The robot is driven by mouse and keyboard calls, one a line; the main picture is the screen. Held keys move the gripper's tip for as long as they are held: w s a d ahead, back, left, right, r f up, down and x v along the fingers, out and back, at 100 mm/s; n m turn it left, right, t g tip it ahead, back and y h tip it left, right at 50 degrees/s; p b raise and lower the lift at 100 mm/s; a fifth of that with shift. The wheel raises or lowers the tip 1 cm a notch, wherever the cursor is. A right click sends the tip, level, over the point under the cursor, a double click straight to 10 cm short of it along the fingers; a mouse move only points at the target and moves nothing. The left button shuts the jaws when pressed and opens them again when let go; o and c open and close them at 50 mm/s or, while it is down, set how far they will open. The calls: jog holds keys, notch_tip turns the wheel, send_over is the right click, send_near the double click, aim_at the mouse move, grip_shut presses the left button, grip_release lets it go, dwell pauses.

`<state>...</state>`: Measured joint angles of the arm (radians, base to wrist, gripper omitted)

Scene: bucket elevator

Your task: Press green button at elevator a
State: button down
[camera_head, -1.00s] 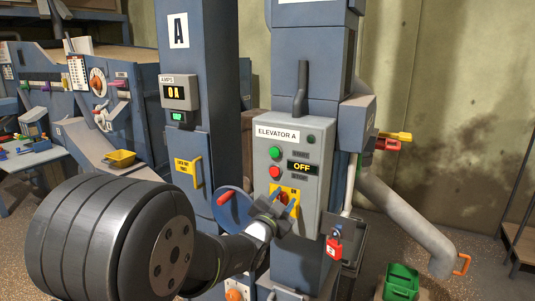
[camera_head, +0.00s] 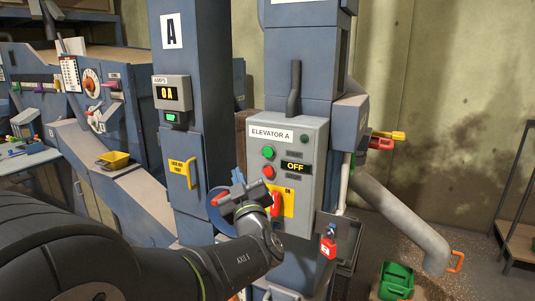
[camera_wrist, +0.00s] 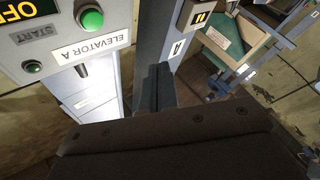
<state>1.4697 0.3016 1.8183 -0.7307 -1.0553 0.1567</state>
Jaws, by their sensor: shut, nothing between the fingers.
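The grey ELEVATOR A panel (camera_head: 310,200) faces me on the blue column. Its round green button (camera_head: 268,152) is at the upper left, above a red button (camera_head: 268,171) and beside a display (camera_head: 296,167) reading OFF. Below, a red switch handle (camera_head: 276,204) stands roughly upright on a yellow plate. My gripper (camera_head: 238,180) is shut and empty, left of the panel and lower than the green button, not touching it. In the wrist view the panel is upside down, with the green button (camera_wrist: 90,19) left of my fingers (camera_wrist: 160,85).
A red padlock (camera_head: 327,248) hangs below the panel's right side. A pipe (camera_head: 400,218) slopes down at right.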

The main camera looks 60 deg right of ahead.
jog(key=shift+d, duration=0.1)
jog(key=d, duration=0.8)
jog(key=shift+d, duration=0.35)
jog(key=shift+d, duration=0.15)
dwell(1.9)
jog(key=shift+d, duration=0.25)
jog(key=shift+d, duration=0.7)
dwell(0.8)
jog(key=shift+a, duration=0.15)
dwell(0.5)
jog(key=shift+a, duration=1)
jog(key=shift+a, duration=2.5)
